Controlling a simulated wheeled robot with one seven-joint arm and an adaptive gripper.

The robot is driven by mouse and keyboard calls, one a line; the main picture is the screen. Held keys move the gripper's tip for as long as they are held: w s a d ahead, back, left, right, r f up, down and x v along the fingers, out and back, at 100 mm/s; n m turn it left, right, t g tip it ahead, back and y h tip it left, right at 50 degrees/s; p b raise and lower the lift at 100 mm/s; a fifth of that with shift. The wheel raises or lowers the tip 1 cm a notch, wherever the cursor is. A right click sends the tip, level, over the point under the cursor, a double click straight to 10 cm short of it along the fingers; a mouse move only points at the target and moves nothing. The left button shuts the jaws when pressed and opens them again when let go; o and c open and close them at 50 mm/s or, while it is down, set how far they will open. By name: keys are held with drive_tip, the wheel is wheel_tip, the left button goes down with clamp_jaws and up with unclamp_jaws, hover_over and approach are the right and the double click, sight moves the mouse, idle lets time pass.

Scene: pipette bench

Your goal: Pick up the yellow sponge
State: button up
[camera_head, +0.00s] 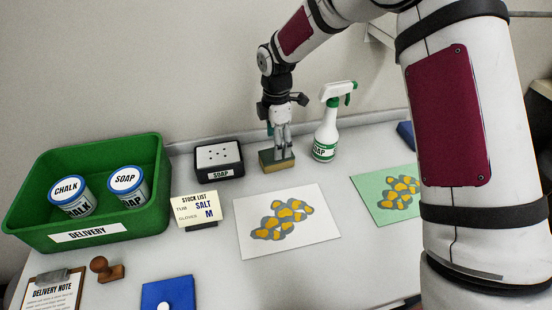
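The yellow sponge (273,165) looks like a small block with a dull yellow side and a darker greenish top. It sits at the back of the bench, between the soap dish and the spray bottle. My gripper (280,152) points straight down at the sponge, with its fingers at the block's top and partly hiding it. I cannot tell whether the fingers are closed on it, or whether the sponge is lifted.
A spray bottle (326,137) stands close on the right. A green delivery bin (140,205) holds two tubs. A white card (250,243) with a blotchy pattern lies in front.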

drive_tip(key=shift+s+f, duration=0.1)
drive_tip(key=shift+f, duration=3.05)
drive_tip(key=c, duration=1.2)
